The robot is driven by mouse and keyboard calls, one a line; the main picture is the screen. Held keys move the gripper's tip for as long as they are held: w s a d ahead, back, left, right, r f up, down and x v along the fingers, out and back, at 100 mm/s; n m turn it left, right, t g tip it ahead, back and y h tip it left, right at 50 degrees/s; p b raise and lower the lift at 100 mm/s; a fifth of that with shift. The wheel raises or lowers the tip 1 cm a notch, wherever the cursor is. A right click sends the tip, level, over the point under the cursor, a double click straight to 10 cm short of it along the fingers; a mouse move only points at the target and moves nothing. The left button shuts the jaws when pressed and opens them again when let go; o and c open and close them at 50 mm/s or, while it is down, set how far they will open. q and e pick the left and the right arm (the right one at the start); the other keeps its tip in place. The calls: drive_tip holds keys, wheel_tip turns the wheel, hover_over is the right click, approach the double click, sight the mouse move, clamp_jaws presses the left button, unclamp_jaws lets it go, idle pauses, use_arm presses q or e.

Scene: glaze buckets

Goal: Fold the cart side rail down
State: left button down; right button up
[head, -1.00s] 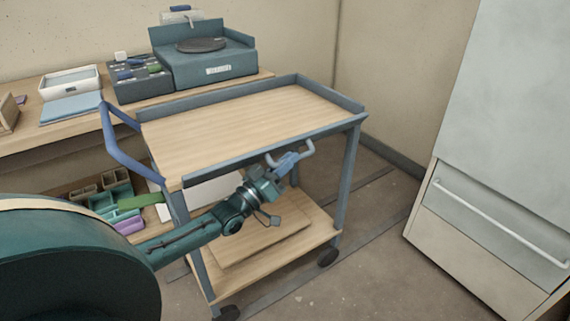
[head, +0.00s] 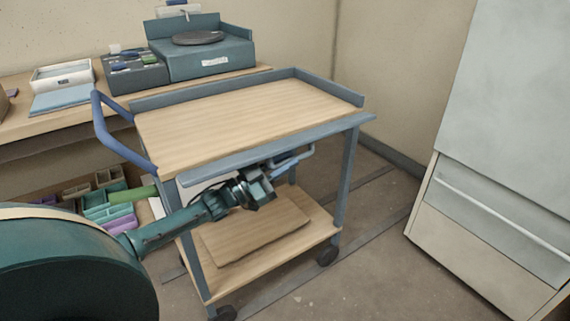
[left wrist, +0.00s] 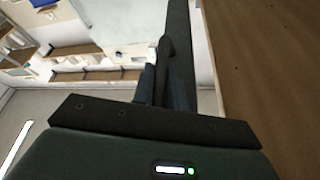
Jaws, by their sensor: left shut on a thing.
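The cart (head: 240,118) has a wooden top with a blue-grey rim. Its side rail (head: 330,133) runs along the near long edge and leans outward, its right end sticking out past the corner post. A light blue-grey handle (head: 303,154) sits just under the rail. My left gripper (head: 277,168) reaches in from the left below the rail and is shut on this handle; the fingertips are partly hidden. In the left wrist view the dark rail (left wrist: 180,45) runs upward from the gripper, beside the wooden top (left wrist: 265,60). My right gripper is not in view.
A blue push handle (head: 118,140) stands at the cart's left end. The lower shelf (head: 265,255) holds a flat board. A workbench (head: 35,122) with a scale stands behind, and a pale cabinet (head: 490,150) at right. Floor right of the cart is clear.

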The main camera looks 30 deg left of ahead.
use_arm(q)
drive_tip(key=shift+f+m, duration=0.15)
drive_tip(key=shift+m, duration=0.25)
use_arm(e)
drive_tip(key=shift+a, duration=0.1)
